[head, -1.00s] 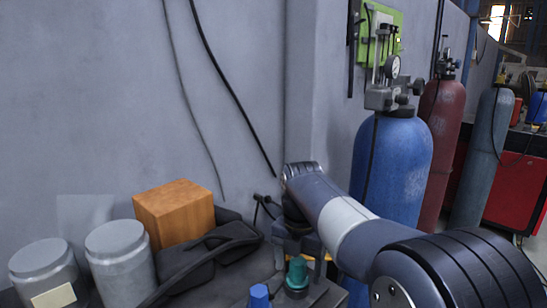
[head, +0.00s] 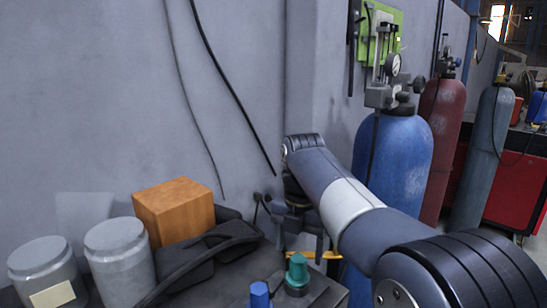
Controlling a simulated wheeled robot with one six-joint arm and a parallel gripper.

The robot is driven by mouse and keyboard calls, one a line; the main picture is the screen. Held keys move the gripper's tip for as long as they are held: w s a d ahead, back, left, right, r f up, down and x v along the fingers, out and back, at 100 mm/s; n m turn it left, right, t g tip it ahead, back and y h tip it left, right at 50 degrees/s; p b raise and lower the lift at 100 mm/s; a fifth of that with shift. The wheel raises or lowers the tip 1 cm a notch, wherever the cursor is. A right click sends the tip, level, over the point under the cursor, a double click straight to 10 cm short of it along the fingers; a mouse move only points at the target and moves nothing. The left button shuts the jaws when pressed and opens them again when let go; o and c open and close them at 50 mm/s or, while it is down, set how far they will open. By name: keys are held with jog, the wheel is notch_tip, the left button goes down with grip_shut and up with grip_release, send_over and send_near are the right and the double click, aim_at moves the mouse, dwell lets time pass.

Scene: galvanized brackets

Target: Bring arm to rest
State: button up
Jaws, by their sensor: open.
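My arm reaches in from the lower right, and its wrist bends down at the middle of the head view. My gripper (head: 301,238) points down below the wrist, above the back right part of the dark worktop (head: 222,291). Its jaws are open, and I see nothing held between them. It is small and dark here, so its fingertips are hard to make out. A teal knobbed part (head: 297,274) stands on the worktop just below and in front of it. No bracket shows.
A blue part (head: 259,295) stands left of the teal one. An orange-brown box (head: 174,212), a dark strap-like bundle (head: 212,257) and two grey canisters (head: 120,262) (head: 46,272) fill the left. A blue gas cylinder (head: 403,160) stands close behind my arm. The wall is behind.

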aim_at(299, 258)
notch_tip(299, 258, down, 5)
jog(key=shift+f, duration=0.2)
notch_tip(299, 258, up, 8)
jog(key=p, duration=0.5)
jog(key=shift+p, duration=0.35)
jog(key=shift+r, duration=0.1)
jog(key=shift+s, duration=0.1)
